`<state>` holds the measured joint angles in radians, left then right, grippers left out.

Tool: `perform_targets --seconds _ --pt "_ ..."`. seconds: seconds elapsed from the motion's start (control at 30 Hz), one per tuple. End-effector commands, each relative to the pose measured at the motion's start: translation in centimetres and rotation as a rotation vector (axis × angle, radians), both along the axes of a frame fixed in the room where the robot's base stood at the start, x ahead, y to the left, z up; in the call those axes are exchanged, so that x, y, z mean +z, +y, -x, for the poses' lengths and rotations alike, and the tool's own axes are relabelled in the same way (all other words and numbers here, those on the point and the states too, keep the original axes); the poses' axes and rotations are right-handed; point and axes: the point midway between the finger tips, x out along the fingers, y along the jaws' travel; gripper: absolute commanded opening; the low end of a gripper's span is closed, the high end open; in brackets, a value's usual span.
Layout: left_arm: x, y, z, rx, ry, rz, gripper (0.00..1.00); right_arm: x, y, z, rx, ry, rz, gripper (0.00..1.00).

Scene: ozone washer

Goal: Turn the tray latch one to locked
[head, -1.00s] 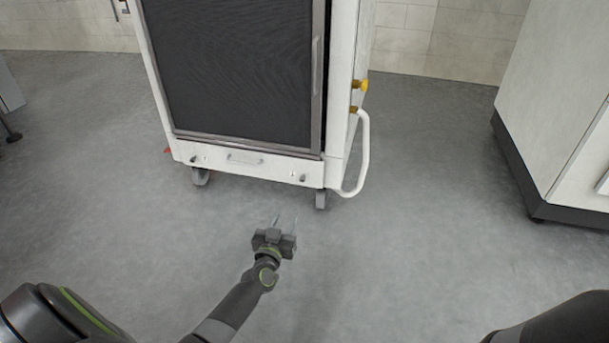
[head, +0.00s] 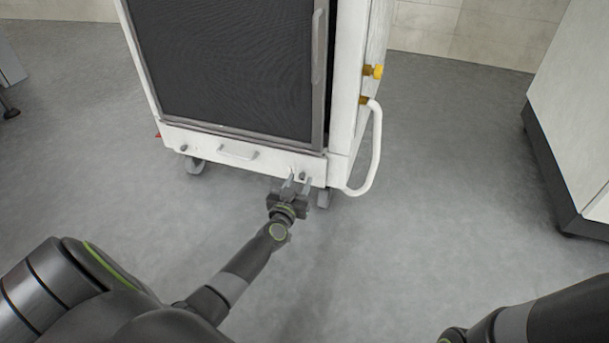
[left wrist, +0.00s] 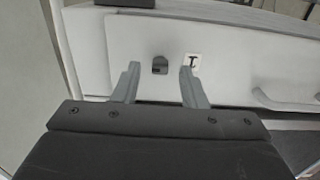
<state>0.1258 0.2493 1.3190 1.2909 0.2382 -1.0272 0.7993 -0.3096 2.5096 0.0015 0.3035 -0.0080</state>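The tray drawer front (head: 262,166) is the white panel low on the washer cabinet. A small dark latch (head: 302,176) sits near its right end, and a second one (head: 184,147) near its left end. My left gripper (head: 294,181) is at the right-hand latch. In the left wrist view my left gripper (left wrist: 160,68) is open, with the dark latch (left wrist: 159,64) showing between its fingertips. I cannot tell whether the fingers touch it. A small white label with a dark mark (left wrist: 193,61) is beside the latch. My right gripper is out of view.
The drawer handle (head: 238,153) is between the two latches. A white unit (head: 570,120) stands at the right. The grey floor between is clear.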

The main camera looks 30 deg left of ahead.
Motion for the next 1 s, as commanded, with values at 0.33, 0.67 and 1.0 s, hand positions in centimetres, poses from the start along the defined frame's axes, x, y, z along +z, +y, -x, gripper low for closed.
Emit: perform_targets --seconds 0.33,0.67,1.0 --pt "0.03 0.07 -0.09 0.0 0.0 0.0 0.39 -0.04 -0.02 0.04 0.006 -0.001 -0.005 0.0" --pt "0.01 0.07 -0.08 0.0 0.0 0.0 0.02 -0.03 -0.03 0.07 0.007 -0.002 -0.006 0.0" --pt "0.04 0.07 -0.07 0.0 -0.007 0.027 0.0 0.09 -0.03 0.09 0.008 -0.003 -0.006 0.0"
